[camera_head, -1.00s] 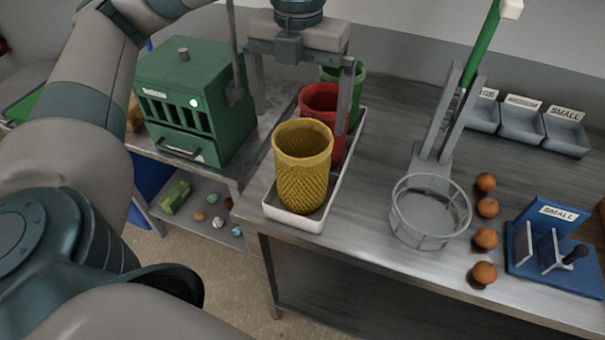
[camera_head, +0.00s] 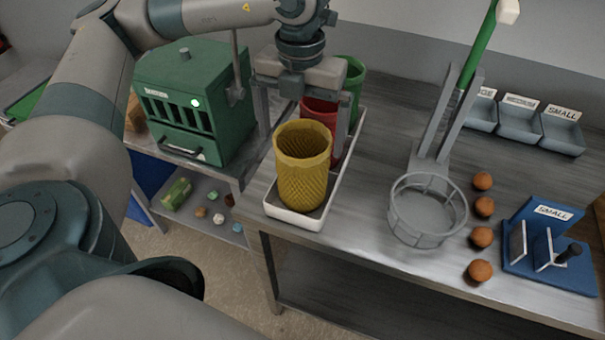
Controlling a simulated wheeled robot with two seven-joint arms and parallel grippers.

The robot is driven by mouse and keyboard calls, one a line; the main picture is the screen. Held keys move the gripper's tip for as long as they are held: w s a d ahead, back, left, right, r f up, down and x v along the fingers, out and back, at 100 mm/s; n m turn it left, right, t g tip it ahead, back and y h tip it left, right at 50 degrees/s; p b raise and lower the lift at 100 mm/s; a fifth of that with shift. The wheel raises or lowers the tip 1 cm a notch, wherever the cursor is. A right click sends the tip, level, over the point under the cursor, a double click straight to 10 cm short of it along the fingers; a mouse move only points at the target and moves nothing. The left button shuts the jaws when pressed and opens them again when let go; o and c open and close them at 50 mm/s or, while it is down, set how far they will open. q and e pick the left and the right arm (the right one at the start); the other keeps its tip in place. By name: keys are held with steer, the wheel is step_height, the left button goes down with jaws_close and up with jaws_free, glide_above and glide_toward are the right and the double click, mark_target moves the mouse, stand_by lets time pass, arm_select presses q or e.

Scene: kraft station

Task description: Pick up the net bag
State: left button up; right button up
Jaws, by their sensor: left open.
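Three mesh net bags stand upright in a row in a white tray (camera_head: 283,215): yellow (camera_head: 303,172) at the front, red (camera_head: 322,113) in the middle, green (camera_head: 352,74) at the back. My left gripper (camera_head: 306,122) is open and points down over the row, just behind the yellow bag. Its right finger shows in front of the red and green bags, and its left finger is to the left of the red bag. Its body covers part of the red and green bags. I cannot tell whether the fingers touch a bag. My right gripper is not in view.
A round wire basket (camera_head: 428,210) with an upright grey chute is right of the tray, beside several brown onion-like balls (camera_head: 481,237). A blue stand (camera_head: 550,246) marked SMALL sits at right, labelled grey bins (camera_head: 520,124) behind. A green machine (camera_head: 195,100) stands left.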

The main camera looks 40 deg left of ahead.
mark_target(303, 146)
arm_select(q)
step_height(303, 146, down, 3)
steer(key=shift+d+f+p, duration=0.1)
steer(key=shift+p, duration=0.6)
steer(key=shift+f, duration=0.3)
steer(key=shift+w, duration=0.1)
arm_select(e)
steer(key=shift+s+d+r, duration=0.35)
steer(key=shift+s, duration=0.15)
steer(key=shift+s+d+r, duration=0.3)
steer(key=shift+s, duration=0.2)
arm_select(q)
steer(key=c, duration=1.2)
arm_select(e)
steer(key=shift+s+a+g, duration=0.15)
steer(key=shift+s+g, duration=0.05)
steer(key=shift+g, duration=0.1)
